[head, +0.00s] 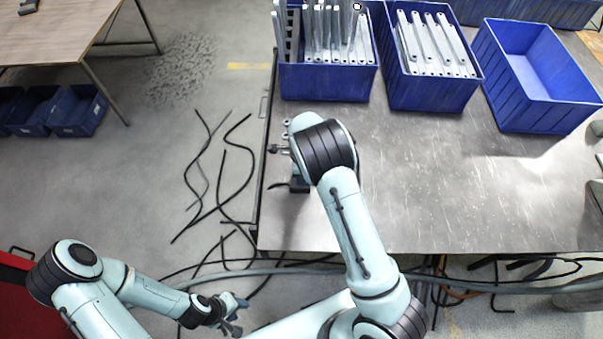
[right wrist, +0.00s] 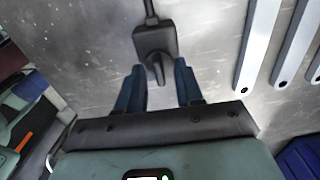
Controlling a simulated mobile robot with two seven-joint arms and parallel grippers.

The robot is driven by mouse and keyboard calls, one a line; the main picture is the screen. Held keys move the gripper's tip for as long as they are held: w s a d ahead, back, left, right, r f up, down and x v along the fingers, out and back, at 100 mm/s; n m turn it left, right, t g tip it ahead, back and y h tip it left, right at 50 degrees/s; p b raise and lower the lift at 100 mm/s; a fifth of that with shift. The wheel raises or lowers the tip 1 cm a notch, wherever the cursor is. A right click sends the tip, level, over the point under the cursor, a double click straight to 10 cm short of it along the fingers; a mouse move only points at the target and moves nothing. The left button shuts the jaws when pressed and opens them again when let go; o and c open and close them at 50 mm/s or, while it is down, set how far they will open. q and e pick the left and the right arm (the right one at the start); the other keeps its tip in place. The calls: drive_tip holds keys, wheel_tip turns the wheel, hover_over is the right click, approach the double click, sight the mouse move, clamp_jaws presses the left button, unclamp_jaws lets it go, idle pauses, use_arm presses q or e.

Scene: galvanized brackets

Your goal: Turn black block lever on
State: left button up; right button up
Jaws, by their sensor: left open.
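The black block (right wrist: 153,40) lies on the metal table, with a cable leaving its upper end in the right wrist view. Its small dark lever (right wrist: 157,72) points down in that view, toward my gripper. I cannot tell whether that is on or off. In the head view the block (head: 299,186) is partly hidden by my right arm near the table's left edge. My right gripper (right wrist: 159,66) is open, its two blue fingers apart on either side of the lever, with visible gaps. My left gripper (head: 232,314) is open and empty, low over the floor left of the table.
Galvanized brackets (right wrist: 258,45) lie on the table beside the block. Blue crates stand at the back: two hold brackets (head: 328,83) (head: 432,95), one is empty (head: 537,118). The table's middle (head: 450,180) is clear. Black cables (head: 222,180) lie on the floor to the left.

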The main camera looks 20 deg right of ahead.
wheel_tip(320, 180, up, 13)
drive_tip(key=shift+r+p, duration=0.15)
drive_tip(key=shift+p, duration=0.3)
idle(0.3)
idle(0.4)
